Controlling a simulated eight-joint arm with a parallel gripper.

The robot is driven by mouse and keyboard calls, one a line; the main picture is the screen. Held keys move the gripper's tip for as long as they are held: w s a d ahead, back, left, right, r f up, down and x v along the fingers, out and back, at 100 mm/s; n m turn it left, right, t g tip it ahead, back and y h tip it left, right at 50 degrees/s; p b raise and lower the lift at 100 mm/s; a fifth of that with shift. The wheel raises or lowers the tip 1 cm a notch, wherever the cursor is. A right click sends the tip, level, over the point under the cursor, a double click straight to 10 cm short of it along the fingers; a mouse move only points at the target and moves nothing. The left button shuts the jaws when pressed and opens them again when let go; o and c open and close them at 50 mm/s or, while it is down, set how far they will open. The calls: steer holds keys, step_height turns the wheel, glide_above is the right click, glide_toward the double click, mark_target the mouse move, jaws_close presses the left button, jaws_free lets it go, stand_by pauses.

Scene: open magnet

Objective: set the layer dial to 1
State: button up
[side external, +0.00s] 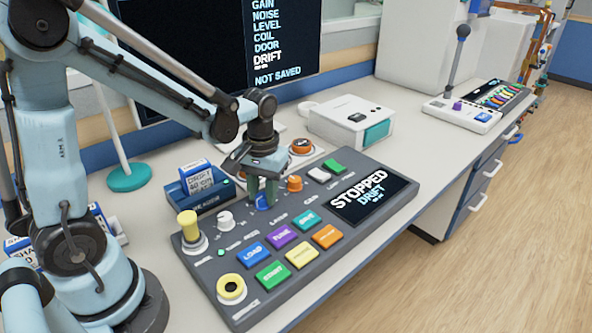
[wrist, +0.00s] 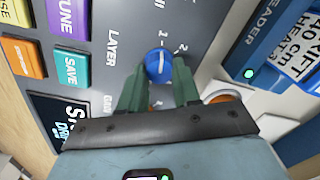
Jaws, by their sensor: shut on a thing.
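The layer dial is a blue round knob (side external: 263,202) on the grey console, beside the LAYER label. In the wrist view the dial (wrist: 158,65) carries a white pointer line, pointing roughly to the top of the picture. Small numbers and ticks surround it; I cannot tell surely which number the line meets. My gripper (side external: 262,196) points down over the console with its green fingers on either side of the dial, shut on it. In the wrist view my gripper (wrist: 160,78) hides part of the scale.
Orange knobs (side external: 294,183) and a white knob (side external: 226,220) stand close by. Coloured buttons, such as purple TUNE (side external: 282,236), lie in front. A blue reader with a card (side external: 197,178) stands behind. The console screen (side external: 362,195) reads STOPPED, DRIFT.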

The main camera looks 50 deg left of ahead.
mark_target(264, 198)
stand_by(0.4)
steer(key=o, duration=1.1)
steer(key=shift+c, duration=0.2)
step_height(264, 198, up, 12)
steer(key=shift+d, duration=0.2)
steer(key=s+d+f+m+t, duration=0.3)
steer(key=s+d+m+t, duration=0.1)
steer(key=t, duration=0.3)
steer(key=shift+s+m, duration=0.25)
steer(key=shift+m, duration=0.55)
